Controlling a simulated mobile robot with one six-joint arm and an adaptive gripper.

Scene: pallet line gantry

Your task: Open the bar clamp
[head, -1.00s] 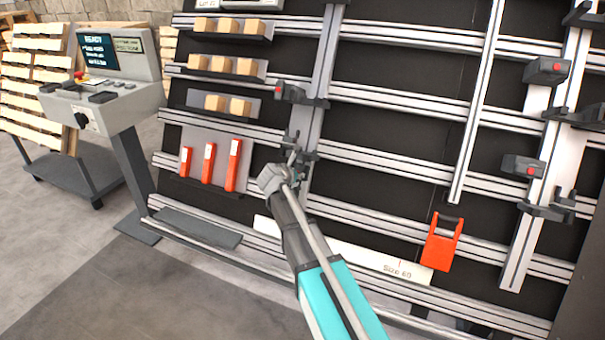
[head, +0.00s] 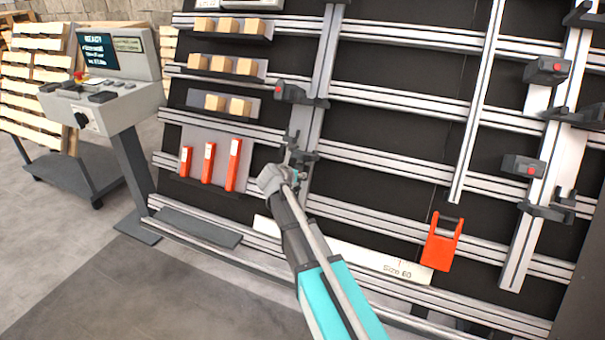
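A bar clamp stands on the left upright rail of the rack. Its dark upper head (head: 300,96) has a red button at its left end. Dark jaw-like parts show lower on the same rail, around my gripper (head: 297,164). My arm reaches up from the bottom of the view, and its end is at these lower parts. The dark fingers and the dark parts overlap, so I cannot tell whether they touch or whether the fingers are open or shut. No workpiece is visible between the upper head and the lower parts.
Two more red-buttoned clamp heads (head: 547,70) (head: 523,166) are on the right upright. An orange-red block (head: 441,243) hangs at lower right. Several red pieces (head: 208,163) and wooden blocks (head: 228,105) sit at left. A control console (head: 104,100) stands far left. The floor before the rack is clear.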

